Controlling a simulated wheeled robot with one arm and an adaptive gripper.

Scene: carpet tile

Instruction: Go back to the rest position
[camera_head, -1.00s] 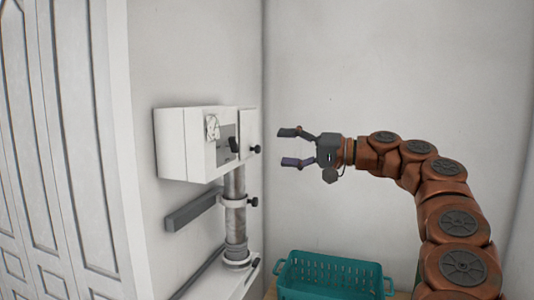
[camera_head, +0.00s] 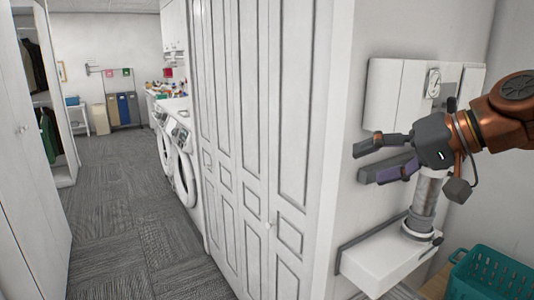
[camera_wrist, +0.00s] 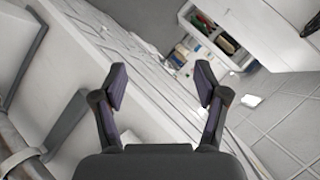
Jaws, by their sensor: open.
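My gripper (camera_head: 372,160) is open and empty at the right of the head view, its fingers pointing left.
White panelled cupboard doors (camera_head: 265,130) stand close to the left of my gripper. A teal basket (camera_head: 490,275) is at the lower right. White washing machines (camera_head: 178,150) line the aisle. The grey carpet floor (camera_head: 130,220) is clear.

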